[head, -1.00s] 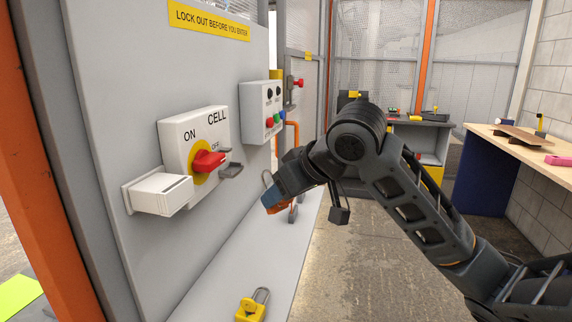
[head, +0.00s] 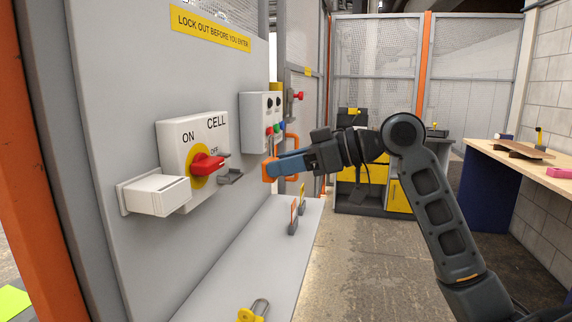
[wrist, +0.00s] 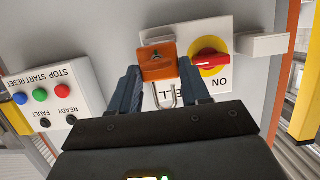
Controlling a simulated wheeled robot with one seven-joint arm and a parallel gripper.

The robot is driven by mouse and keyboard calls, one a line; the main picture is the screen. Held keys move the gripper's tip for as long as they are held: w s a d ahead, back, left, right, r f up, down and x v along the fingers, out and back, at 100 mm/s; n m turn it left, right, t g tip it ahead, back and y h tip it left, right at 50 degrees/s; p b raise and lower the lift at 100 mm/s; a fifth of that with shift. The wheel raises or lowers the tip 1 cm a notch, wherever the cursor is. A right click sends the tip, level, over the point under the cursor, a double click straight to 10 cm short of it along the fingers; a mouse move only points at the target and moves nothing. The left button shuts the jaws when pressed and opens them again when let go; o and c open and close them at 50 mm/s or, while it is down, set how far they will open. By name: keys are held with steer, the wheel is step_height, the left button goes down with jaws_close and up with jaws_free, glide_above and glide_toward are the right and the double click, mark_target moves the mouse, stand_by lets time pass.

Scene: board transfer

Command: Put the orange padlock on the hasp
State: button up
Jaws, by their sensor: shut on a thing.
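My gripper (head: 274,168) is shut on the orange padlock (wrist: 157,60) and points level toward the switch panel. In the wrist view the padlock body sits between the two blue fingertips, with its metal shackle (wrist: 166,97) toward the bottom of that upside-down picture. I cannot tell whether the shackle is open. The grey hasp (head: 231,177) sticks out beside the red rotary switch (head: 207,163) on the white CELL box. In the head view the padlock is right of the hasp, apart from it. In the wrist view the padlock covers part of the hasp area.
A white box (head: 155,194) juts out left of the switch. A button box (head: 258,120) and an orange handle (head: 292,150) are behind my gripper. The grey shelf (head: 255,240) below holds a yellow padlock (head: 250,315) and upright tags (head: 293,217). Its middle is clear.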

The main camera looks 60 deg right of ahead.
steer(key=shift+w+a, duration=0.35)
steer(key=shift+w, duration=0.55)
steer(key=shift+w+a, duration=0.3)
steer(key=shift+w, duration=0.55)
steer(key=shift+w+a, duration=0.35)
steer(key=shift+w, duration=0.55)
steer(key=shift+w+a, duration=0.2)
steer(key=shift+w, duration=0.4)
steer(key=shift+w+a, duration=0.2)
steer(key=shift+w, duration=0.35)
steer(key=o, duration=1.1)
steer(key=shift+v, duration=3.95)
